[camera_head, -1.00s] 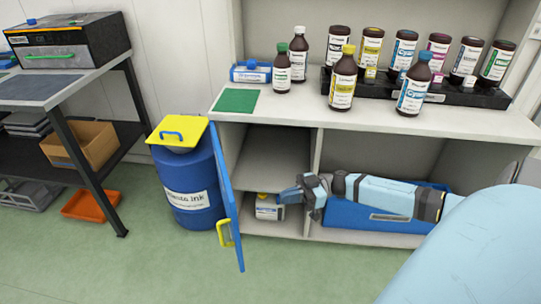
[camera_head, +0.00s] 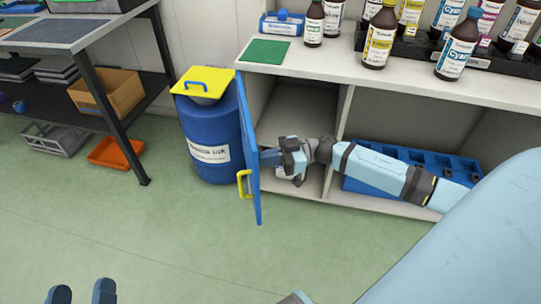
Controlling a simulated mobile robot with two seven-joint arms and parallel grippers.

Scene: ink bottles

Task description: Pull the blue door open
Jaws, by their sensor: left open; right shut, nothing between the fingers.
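The blue door (camera_head: 252,140) stands open on the left side of the white cabinet, seen nearly edge-on. Its yellow handle (camera_head: 243,184) is on the outer face, toward the left. My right gripper (camera_head: 268,158) is shut and empty, inside the open compartment, with its fingertips at the door's inner face; I cannot tell if they touch. My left gripper (camera_head: 81,292) is open and empty at the bottom left, over the floor and well away from the door; only its fingertips show.
A blue ink drum (camera_head: 210,130) with a yellow lid stands close left of the door. A blue crate (camera_head: 440,160) lies in the right compartment behind my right arm. The green floor (camera_head: 150,230) in front is clear.

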